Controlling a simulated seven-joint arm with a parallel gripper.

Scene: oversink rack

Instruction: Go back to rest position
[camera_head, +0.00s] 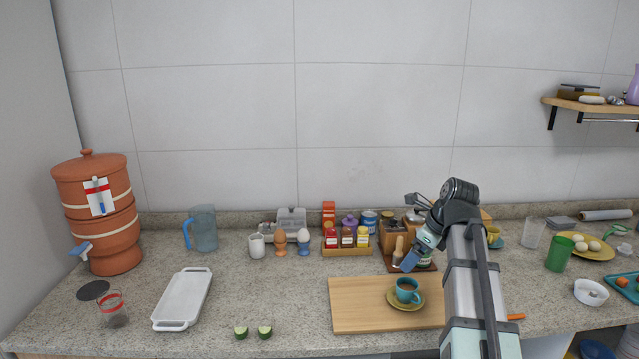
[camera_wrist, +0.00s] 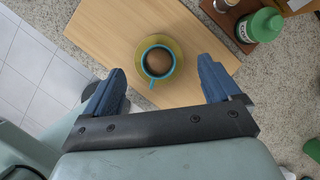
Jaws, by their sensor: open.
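My gripper (camera_wrist: 163,85) is open and empty in the wrist view, its two blue fingers spread apart. In the head view my gripper (camera_head: 408,262) hangs over the back right of the wooden board. Below it, a teal cup (camera_head: 407,289) with brown contents stands on a yellow-green saucer (camera_head: 397,303) on the wooden board (camera_head: 360,310). In the wrist view the cup (camera_wrist: 158,62) shows beyond and between the fingers, apart from them, its handle pointing down toward the gripper.
Jars and a condiment box (camera_head: 347,250) stand behind the board. Egg cups (camera_head: 281,243), a white mug (camera_head: 256,246), a blue pitcher (camera_head: 203,229), a white tray (camera_head: 183,298) and a clay water filter (camera_head: 100,215) are to the left. A green tumbler (camera_head: 559,253) and yellow plate (camera_head: 586,250) are right.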

